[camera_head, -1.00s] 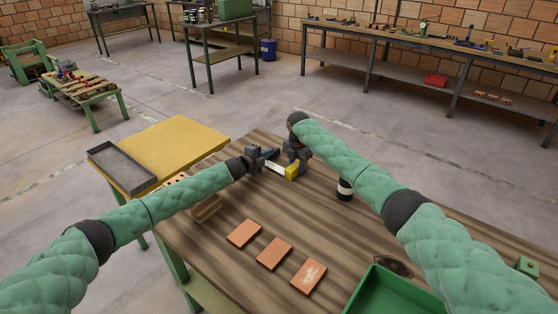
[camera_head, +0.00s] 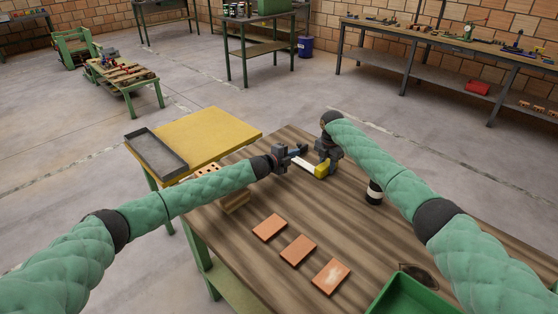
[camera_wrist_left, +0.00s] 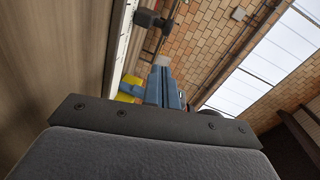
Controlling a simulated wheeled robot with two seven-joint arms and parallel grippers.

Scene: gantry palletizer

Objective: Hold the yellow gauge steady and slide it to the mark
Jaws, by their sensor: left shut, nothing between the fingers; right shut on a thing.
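The yellow gauge (camera_head: 321,170) is near the far edge of the wooden table (camera_head: 262,262), at one end of a pale strip (camera_head: 302,164). My right gripper (camera_head: 324,159) is shut on the gauge from behind; its fingertips are mostly hidden. My left gripper (camera_head: 301,149) is shut and empty, just left of the gauge, above the strip. In the left wrist view its blue fingers (camera_wrist_left: 164,88) are together, with a bit of the yellow gauge (camera_wrist_left: 128,91) beside them and the pale strip (camera_wrist_left: 121,42) beyond. I cannot make out the mark.
Several flat red tiles, one here (camera_head: 298,249), lie nearer me. A black-and-white cylinder (camera_head: 374,194) stands right of the gauge. A green bin (camera_head: 398,293) is at the front right. A grey tray (camera_head: 157,152) lies on the yellow table (camera_head: 212,138) at the left.

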